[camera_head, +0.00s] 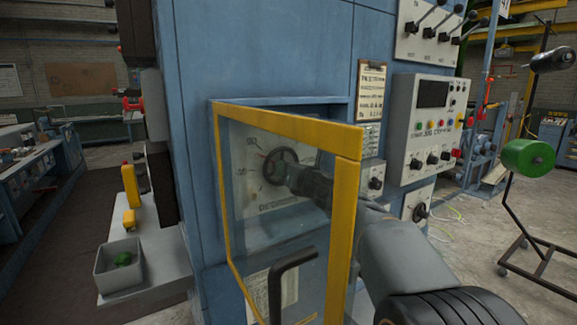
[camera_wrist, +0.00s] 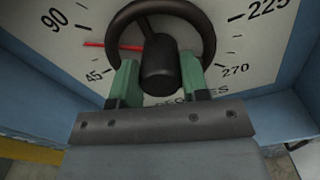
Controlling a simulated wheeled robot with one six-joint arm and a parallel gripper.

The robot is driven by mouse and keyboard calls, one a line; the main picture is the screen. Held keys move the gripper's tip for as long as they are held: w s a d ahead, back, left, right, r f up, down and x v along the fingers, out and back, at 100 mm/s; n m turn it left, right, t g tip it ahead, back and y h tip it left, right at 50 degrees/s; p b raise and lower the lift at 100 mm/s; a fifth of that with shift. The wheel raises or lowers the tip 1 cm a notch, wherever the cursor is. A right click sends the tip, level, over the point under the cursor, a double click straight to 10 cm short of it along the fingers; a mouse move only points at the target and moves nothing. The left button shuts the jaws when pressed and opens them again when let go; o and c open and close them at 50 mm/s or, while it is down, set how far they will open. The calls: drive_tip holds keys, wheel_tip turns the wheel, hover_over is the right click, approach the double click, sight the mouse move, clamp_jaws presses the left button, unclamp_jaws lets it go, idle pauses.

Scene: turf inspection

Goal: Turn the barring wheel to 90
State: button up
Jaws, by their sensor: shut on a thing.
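The barring wheel (camera_head: 277,167) is a dark round handwheel on a pale dial plate (camera_head: 249,190) in the blue machine. In the wrist view the wheel (camera_wrist: 206,28) has a thick hub, and the dial plate (camera_wrist: 262,52) shows 45, 90, 225 and 270 with the word DEGREES. A red pointer (camera_wrist: 105,44) lies between the 45 and 90 marks. My gripper (camera_wrist: 159,76) has its green fingers on either side of the hub at the lower rim, shut on the wheel. In the head view my gripper (camera_head: 292,176) shows through the clear door panel.
A yellow-framed clear door (camera_head: 344,225) with a black handle (camera_head: 277,284) stands open, and my arm reaches past its right edge. A control panel (camera_head: 431,125) is to the right. A grey bin (camera_head: 118,263) stands at lower left. A green-drum stand (camera_head: 528,158) is at far right.

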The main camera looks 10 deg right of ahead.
drive_tip(key=shift+m+p, duration=0.35)
drive_tip(key=shift+m, duration=0.55)
drive_tip(key=shift+f, duration=0.1)
drive_tip(key=o, duration=0.9)
drive_tip(key=shift+o, duration=0.2)
drive_tip(key=b+v, duration=0.1)
drive_tip(key=v, duration=1.3)
drive_tip(key=shift+w, duration=0.1)
